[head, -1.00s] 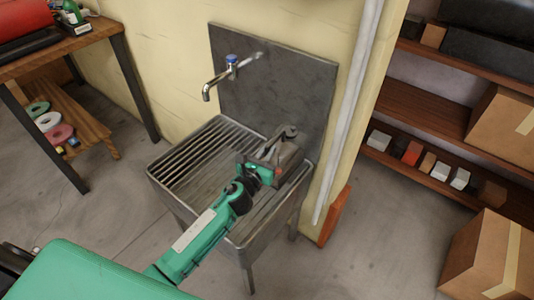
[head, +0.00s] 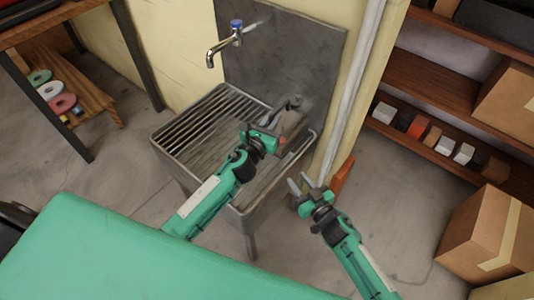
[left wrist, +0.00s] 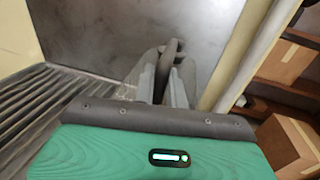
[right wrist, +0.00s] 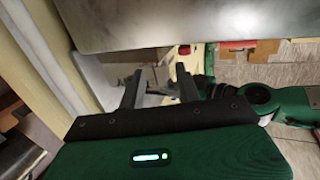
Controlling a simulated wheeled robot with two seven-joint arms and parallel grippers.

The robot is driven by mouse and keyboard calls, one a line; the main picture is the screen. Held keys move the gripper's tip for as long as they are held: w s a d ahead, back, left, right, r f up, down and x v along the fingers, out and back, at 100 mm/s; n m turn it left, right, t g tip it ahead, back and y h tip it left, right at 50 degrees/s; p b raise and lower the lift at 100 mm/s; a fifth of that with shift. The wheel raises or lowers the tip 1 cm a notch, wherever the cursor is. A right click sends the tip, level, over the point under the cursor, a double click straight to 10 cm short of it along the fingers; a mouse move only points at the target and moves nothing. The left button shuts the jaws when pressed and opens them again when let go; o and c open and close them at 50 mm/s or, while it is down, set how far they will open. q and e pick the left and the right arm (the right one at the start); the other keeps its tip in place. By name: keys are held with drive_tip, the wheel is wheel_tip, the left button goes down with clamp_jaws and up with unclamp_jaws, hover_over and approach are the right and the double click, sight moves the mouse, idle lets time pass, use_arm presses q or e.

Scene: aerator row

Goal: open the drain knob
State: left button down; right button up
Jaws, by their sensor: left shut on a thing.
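The drain knob (head: 294,101) is a dark grey lever-like piece at the back right of the metal sink (head: 166,143), close to the dark backsplash. My left gripper (head: 282,119) reaches over the sink from the front and is shut on the knob. In the left wrist view the dark knob (left wrist: 169,57) stands between the two grey fingers (left wrist: 165,84), which partly hide it. My right gripper (head: 301,184) is open and empty, in front of the sink's right side and lower in the head view. Its two fingers stand apart in the right wrist view (right wrist: 145,88).
A chrome faucet (head: 217,48) with a blue top is on the backsplash (head: 310,50). A pale pipe (head: 350,85) runs up the wall to the right. A wooden shelf (head: 430,80) and a cardboard box (head: 490,235) stand at the right.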

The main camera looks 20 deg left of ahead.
drive_tip(key=w+a, duration=0.2)
drive_tip(key=a, duration=0.2)
drive_tip(key=w+a+r+n+g+y, duration=0.1)
drive_tip(key=a, duration=0.3)
drive_tip(key=w+a+r+n+y, duration=0.1)
drive_tip(key=w+a, duration=0.1)
drive_tip(key=a, duration=0.2)
drive_tip(key=shift+w+a+r+g, duration=0.1)
drive_tip(key=shift+w+a+g, duration=0.2)
drive_tip(key=shift+a+g, duration=0.1)
drive_tip(key=shift+c, duration=0.2)
drive_tip(key=c, duration=0.7)
